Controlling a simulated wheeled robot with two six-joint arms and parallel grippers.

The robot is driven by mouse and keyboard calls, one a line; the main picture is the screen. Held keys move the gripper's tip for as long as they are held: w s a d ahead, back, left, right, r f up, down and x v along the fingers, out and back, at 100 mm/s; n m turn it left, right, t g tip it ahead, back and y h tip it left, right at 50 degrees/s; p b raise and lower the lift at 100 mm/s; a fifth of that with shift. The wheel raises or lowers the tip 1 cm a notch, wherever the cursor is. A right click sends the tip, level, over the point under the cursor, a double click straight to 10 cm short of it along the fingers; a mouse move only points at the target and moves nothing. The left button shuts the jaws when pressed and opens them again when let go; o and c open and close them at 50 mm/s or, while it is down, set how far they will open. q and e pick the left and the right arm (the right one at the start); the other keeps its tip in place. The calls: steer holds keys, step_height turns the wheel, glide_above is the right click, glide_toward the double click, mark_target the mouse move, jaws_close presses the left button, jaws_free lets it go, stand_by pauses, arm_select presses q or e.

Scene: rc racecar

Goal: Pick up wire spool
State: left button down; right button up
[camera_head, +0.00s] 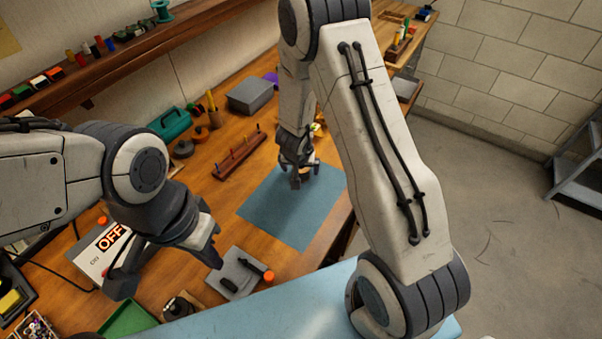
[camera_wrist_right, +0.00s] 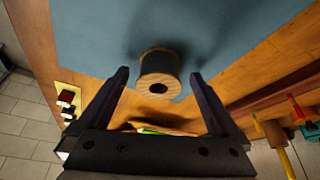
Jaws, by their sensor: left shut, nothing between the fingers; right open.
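The wire spool (camera_wrist_right: 160,70) has a wooden flange with a dark centre hole and dark wire. In the right wrist view it stands on the blue mat (camera_wrist_right: 190,25), between and just ahead of the open fingers of my right gripper (camera_wrist_right: 160,88). In the head view my right gripper (camera_head: 300,172) is over the far part of the mat (camera_head: 285,215), and the spool (camera_head: 304,172) is mostly hidden by it.
A wooden peg rack (camera_head: 240,155) is left of the mat. A grey tray with a black tool (camera_head: 245,272) lies at the front. A teal toolbox (camera_head: 170,122) and a grey box (camera_head: 250,95) stand near the wall. The mat's near part is clear.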

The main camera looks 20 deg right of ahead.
steer(key=shift+w+d+f, duration=0.15)
steer(key=shift+f, duration=0.35)
steer(key=c, duration=1.5)
steer(key=shift+r, duration=0.1)
steer(key=shift+c, duration=0.2)
